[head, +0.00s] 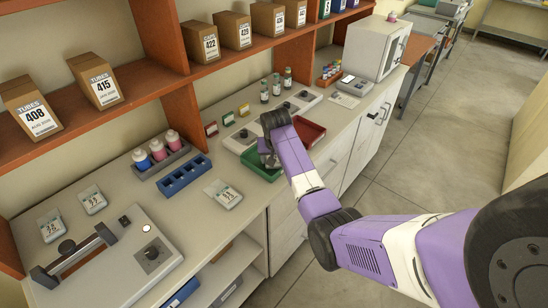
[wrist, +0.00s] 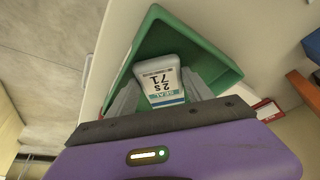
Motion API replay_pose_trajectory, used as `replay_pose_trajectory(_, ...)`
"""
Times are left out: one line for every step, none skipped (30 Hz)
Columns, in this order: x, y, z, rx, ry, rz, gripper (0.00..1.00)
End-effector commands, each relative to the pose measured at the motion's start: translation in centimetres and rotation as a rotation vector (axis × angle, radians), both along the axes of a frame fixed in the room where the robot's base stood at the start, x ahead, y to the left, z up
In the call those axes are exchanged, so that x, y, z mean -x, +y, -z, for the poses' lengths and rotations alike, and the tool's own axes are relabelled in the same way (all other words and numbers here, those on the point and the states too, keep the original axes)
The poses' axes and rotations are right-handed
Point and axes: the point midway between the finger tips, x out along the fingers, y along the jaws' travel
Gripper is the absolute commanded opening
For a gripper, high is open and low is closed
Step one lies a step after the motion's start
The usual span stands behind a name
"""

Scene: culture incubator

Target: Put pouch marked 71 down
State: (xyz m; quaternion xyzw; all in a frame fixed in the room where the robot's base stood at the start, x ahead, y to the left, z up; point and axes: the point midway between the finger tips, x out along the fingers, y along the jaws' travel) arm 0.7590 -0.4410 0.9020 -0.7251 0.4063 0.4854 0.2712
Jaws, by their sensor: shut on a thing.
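The pouch marked 71 (wrist: 161,80) is a small white pouch with a printed label, upside down in the wrist view. My gripper (wrist: 163,88) is shut on it, with one grey finger on each side. The pouch is over or inside the green tray (wrist: 212,58); I cannot tell whether it touches the tray floor. In the head view my gripper (head: 268,152) is at the green tray (head: 250,158) on the counter, and my arm hides the pouch there.
A red tray (head: 309,132) lies just right of the green one. A blue rack (head: 184,175) and a loose pouch (head: 223,193) are to the left. Vials (head: 276,85) stand behind. A heat sealer (head: 105,255) fills the near left counter. The shelf (head: 135,95) overhangs the back.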

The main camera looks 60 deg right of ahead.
Motion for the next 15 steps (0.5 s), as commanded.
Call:
replay_pose_trajectory(-0.01,-0.02,0.04,0.001,-0.001,0.0,0.12)
replay_pose_trajectory(-0.02,-0.02,0.04,0.001,-0.001,0.0,0.12)
replay_pose_trajectory(-0.03,-0.02,0.03,0.001,-0.001,0.0,0.12)
replay_pose_trajectory(-0.03,-0.02,0.03,0.001,-0.001,0.0,0.12)
replay_pose_trajectory(-0.03,-0.03,0.03,0.001,-0.001,0.0,0.12)
replay_pose_trajectory(-0.03,-0.03,0.02,0.001,-0.001,0.0,0.12)
replay_pose_trajectory(-0.03,-0.02,0.03,0.001,-0.001,0.0,0.12)
replay_pose_trajectory(-0.03,-0.02,0.07,0.001,-0.001,0.0,0.12)
replay_pose_trajectory(-0.03,-0.01,0.19,0.001,-0.001,0.0,0.12)
replay_pose_trajectory(-0.04,0.0,0.29,0.001,-0.001,0.0,0.12)
replay_pose_trajectory(-0.04,-0.01,0.2,0.0,-0.001,0.0,0.65)
replay_pose_trajectory(-0.03,-0.02,0.18,0.001,-0.001,0.0,0.73)
replay_pose_trajectory(-0.04,-0.01,0.18,0.001,-0.001,0.0,0.79)
replay_pose_trajectory(-0.03,-0.01,0.19,0.001,-0.001,0.0,0.81)
replay_pose_trajectory(-0.03,-0.02,0.18,0.001,-0.001,0.0,0.81)
